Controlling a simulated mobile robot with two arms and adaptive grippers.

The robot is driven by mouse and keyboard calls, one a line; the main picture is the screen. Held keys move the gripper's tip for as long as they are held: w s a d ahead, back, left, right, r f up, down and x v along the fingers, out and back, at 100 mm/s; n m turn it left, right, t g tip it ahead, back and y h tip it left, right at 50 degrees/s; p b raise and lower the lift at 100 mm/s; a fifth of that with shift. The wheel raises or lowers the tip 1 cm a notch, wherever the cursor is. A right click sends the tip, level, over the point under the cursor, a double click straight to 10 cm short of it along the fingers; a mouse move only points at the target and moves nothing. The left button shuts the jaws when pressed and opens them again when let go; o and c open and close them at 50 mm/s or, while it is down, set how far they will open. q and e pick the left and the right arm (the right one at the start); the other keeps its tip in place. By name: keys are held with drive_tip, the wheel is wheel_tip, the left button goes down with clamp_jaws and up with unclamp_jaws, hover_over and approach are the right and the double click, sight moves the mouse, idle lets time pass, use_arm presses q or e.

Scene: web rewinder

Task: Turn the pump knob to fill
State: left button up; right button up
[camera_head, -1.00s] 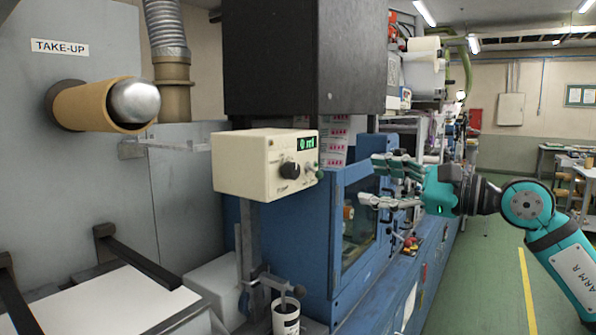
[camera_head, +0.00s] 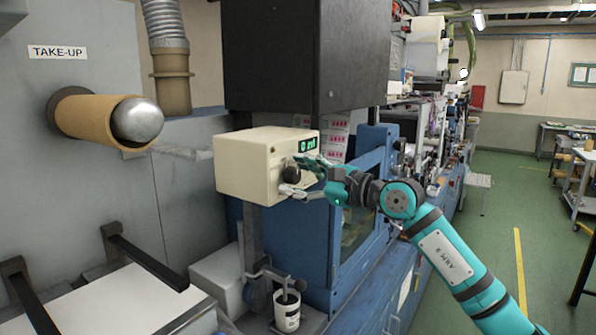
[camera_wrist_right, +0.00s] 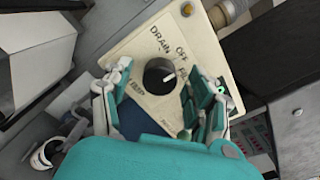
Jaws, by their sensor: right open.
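The pump knob (camera_head: 291,174) is a round black dial on the front of a cream control box (camera_head: 245,166). In the wrist view the knob (camera_wrist_right: 159,77) shows a pale pointer mark on its right side. DRAIN and OFF are readable around it; a label to its right is partly hidden by a finger. My right gripper (camera_head: 297,175) is open at the panel. In the wrist view its fingers (camera_wrist_right: 158,98) stand on either side of the knob; whether they touch it I cannot tell. My left gripper is out of view.
A green display (camera_head: 307,146) sits above the knob. A dark block (camera_head: 290,60) hangs above the box. A white cup (camera_head: 287,312) stands below it. The blue machine (camera_head: 378,150) is close behind my right arm.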

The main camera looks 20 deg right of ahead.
drive_tip(key=c, duration=1.1)
drive_tip(key=shift+c, duration=0.2)
drive_tip(key=shift+m, duration=0.3)
drive_tip(key=m, duration=0.4)
drive_tip(key=shift+m+p, duration=0.6)
drive_tip(key=shift+m, duration=1.6)
drive_tip(key=o, duration=1.1)
drive_tip(key=shift+o, duration=0.2)
